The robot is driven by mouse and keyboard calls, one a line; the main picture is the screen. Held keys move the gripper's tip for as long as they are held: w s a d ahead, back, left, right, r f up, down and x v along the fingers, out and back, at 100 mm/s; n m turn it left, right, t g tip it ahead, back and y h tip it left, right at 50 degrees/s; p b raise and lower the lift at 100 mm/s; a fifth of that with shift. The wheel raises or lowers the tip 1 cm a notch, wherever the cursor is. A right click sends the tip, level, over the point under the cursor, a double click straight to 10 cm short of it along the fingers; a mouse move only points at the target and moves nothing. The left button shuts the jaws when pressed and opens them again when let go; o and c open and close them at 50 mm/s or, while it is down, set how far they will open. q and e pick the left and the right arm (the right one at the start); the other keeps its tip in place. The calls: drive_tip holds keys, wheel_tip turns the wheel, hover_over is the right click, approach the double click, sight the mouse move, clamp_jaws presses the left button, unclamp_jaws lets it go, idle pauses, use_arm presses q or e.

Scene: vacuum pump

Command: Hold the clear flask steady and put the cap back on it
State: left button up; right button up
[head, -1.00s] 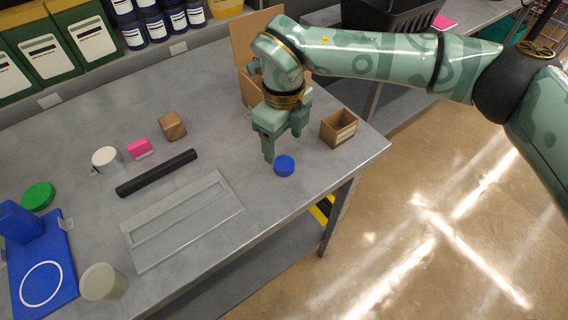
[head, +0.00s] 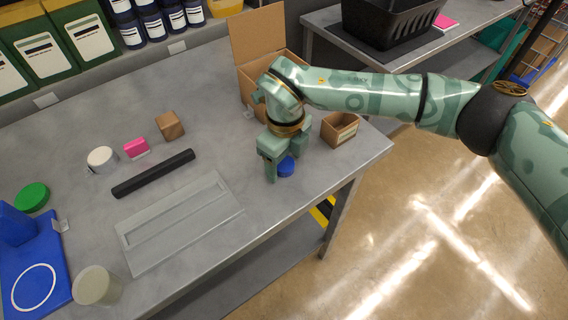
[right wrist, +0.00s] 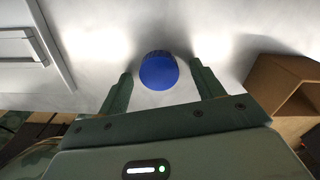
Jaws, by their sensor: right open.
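A blue cap (head: 287,167) lies on the grey bench near its front right edge. My right gripper (head: 281,168) is low over the bench at the cap. In the right wrist view the blue cap (right wrist: 158,71) lies between the two spread fingertips of the right gripper (right wrist: 163,74), with a gap on each side. The right gripper is open and empty. A pale, cloudy round vessel (head: 97,287), which looks like the flask, stands at the front left, beside the blue board; I cannot see into it clearly. My left gripper is not in view.
A small open brown box (head: 340,129) stands right of the gripper, and a larger carton (head: 258,40) behind it. A grey tray (head: 150,262), a black bar (head: 153,173), a blue board (head: 50,262) and a green lid (head: 32,197) lie to the left.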

drive_tip(key=shift+c, duration=0.4)
drive_tip(key=c, duration=1)
drive_tip(key=shift+r, duration=0.35)
wheel_tip(320, 180, up, 2)
drive_tip(key=shift+r+p, duration=0.1)
drive_tip(key=shift+p, duration=0.25)
drive_tip(key=s+a+r, duration=0.1)
drive_tip(key=s+r, duration=0.2)
drive_tip(key=s, duration=0.1)
drive_tip(key=s+a+r+p, duration=0.1)
drive_tip(key=s+a+r, duration=0.1)
drive_tip(key=s+r, duration=0.1)
drive_tip(key=s+a+r+p, duration=0.1)
drive_tip(key=s+r, duration=0.3)
drive_tip(key=s, duration=0.2)
drive_tip(key=shift+s+a, duration=0.1)
drive_tip(key=shift+a, duration=0.3)
